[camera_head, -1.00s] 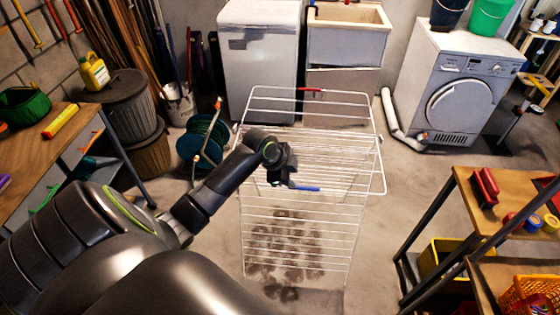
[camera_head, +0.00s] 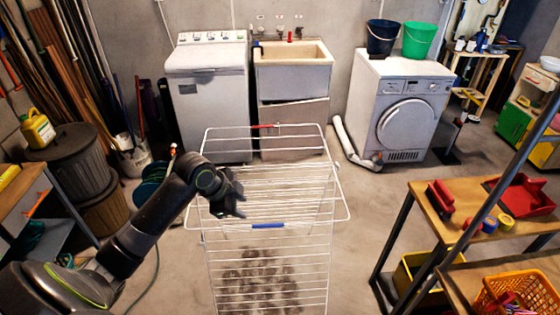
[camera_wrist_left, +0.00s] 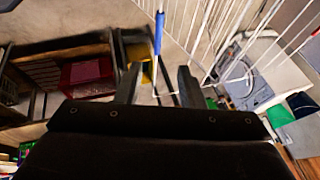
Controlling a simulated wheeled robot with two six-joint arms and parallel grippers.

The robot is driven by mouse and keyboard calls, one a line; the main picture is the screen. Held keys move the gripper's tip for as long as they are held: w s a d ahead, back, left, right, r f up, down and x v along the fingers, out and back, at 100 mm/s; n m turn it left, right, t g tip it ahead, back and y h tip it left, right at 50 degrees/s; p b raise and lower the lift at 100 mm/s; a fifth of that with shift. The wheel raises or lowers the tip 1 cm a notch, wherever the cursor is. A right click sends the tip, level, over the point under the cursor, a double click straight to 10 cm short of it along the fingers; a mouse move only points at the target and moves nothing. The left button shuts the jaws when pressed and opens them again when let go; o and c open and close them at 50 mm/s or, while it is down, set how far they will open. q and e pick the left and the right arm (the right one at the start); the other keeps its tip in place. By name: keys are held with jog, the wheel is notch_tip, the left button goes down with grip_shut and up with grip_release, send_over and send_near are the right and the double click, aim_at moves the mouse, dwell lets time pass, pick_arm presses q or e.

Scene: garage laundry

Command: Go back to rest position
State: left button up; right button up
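My left arm comes in from the left in the head view. My left gripper (camera_head: 235,198) is above the left part of the white wire drying rack (camera_head: 318,204). In the left wrist view, the two fingers of the left gripper (camera_wrist_left: 159,82) stand apart with nothing between their tips. A blue piece (camera_head: 268,226) is on the rack's near rail, to the right of and below the gripper in the head view. It also shows beyond the fingertips in the left wrist view (camera_wrist_left: 158,35). My right gripper is in neither view.
A wooden-topped shelf unit (camera_head: 432,206) with a red tray (camera_head: 520,194) and an orange basket (camera_head: 512,285) stands at right. A workbench (camera_head: 22,192) and bins (camera_head: 75,160) are at left. A washer (camera_head: 400,105) and sink (camera_head: 292,75) stand behind. Floor is clear between rack and shelf.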

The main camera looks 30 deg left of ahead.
pick_arm(q)
jog(key=s+d+f+n+y, duration=0.1)
jog(key=s+d+f+n, duration=0.3)
jog(key=s+f, duration=0.5)
jog(key=s+d+r+n+g+y, duration=0.1)
jog(key=s+n+g+y, duration=0.15)
jog(key=s+n, duration=1.1)
jog(key=s+a+f+m+b, duration=0.1)
jog(key=s+f+m, duration=0.1)
jog(key=f, duration=1.2)
jog(key=s+a+f+m+b, duration=0.1)
jog(key=s+f+m+b, duration=0.15)
jog(key=f, duration=1.05)
jog(key=s+d+f+g+b, duration=0.1)
jog(key=s+f, duration=1.4)
jog(key=f, duration=0.3)
jog(key=shift+d+f, duration=0.25)
jog(key=shift+d, duration=0.1)
jog(key=shift+g+h, duration=0.25)
